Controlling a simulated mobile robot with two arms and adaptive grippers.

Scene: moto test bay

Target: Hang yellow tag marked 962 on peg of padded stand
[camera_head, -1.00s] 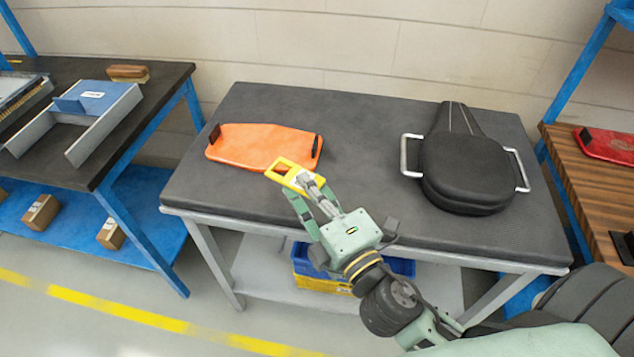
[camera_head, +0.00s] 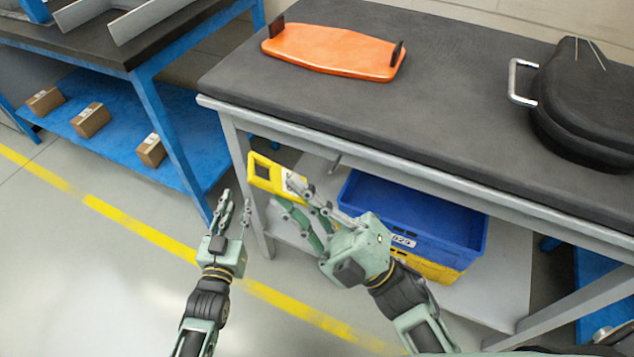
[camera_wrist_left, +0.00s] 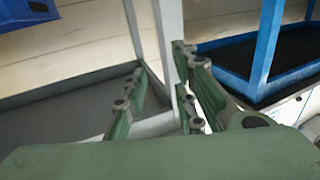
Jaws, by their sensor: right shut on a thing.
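The yellow tag (camera_head: 276,179) is a flat piece with a rectangular opening and a pale label; its number is not legible. My right gripper (camera_head: 291,193) is shut on it and holds it in front of the bench, below its top edge. The padded bench (camera_head: 440,75), seemingly the padded stand, has a dark grey cushioned top. A short grey peg (camera_head: 334,162) sticks out below its front edge, to the right of the tag and apart from it. My left gripper (camera_head: 235,203) is empty and open, left of the tag and lower. Its spread fingers show in the left wrist view (camera_wrist_left: 158,95).
A blue-legged workbench (camera_head: 165,45) is at the left. Floor between the benches is open.

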